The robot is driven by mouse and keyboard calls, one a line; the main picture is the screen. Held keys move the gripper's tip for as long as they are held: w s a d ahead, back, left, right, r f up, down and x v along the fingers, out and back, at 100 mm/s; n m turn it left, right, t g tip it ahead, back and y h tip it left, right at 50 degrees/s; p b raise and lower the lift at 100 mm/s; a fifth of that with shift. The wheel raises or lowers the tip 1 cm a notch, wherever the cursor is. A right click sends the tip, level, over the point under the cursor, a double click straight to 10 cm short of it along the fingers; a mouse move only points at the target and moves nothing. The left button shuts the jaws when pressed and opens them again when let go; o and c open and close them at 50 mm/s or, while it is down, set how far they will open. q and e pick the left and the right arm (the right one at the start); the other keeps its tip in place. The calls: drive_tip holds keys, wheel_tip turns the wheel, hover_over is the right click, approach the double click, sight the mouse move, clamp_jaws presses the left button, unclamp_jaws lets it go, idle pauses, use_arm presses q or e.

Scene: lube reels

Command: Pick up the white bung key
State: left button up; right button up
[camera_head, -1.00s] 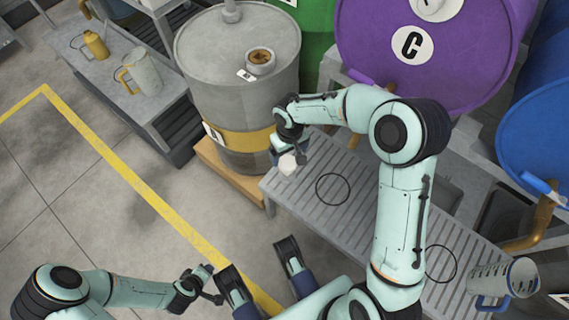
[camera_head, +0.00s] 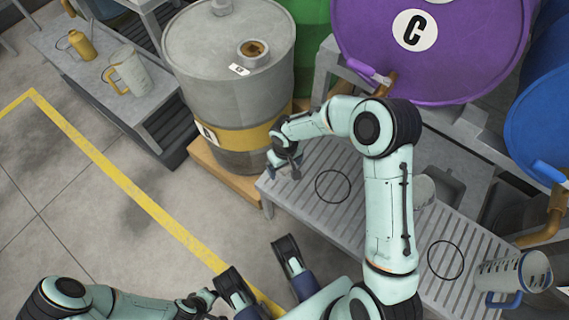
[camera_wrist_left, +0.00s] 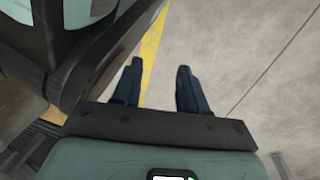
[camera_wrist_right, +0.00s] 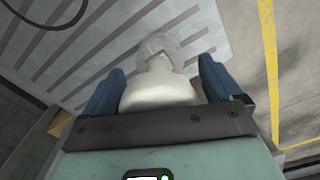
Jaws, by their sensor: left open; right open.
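The white bung key (camera_wrist_right: 158,94) shows in the right wrist view. It has a rounded white body with a pale translucent round part beyond it. It stands between the two blue fingers of my right gripper (camera_wrist_right: 162,68), which are open around it. In the head view my right gripper (camera_head: 285,166) is at the left end of the slatted grey bench (camera_head: 300,195), and the key is hidden there. My left gripper (camera_wrist_left: 158,72) is open and empty over the floor; it also shows small at the bottom of the head view (camera_head: 208,300).
A grey drum (camera_head: 228,90) with an open bung stands behind the bench. A purple drum (camera_head: 430,50) and blue drum (camera_head: 540,125) lie behind. A clear jug (camera_head: 512,272) is at the bench's right end. Another jug (camera_head: 130,72) and yellow can (camera_head: 82,44) stand on the left bench.

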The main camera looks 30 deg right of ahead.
drive_tip(key=shift+r, duration=0.1)
drive_tip(key=c, duration=1.2)
drive_tip(key=shift+o, duration=0.2)
drive_tip(key=shift+r, duration=0.1)
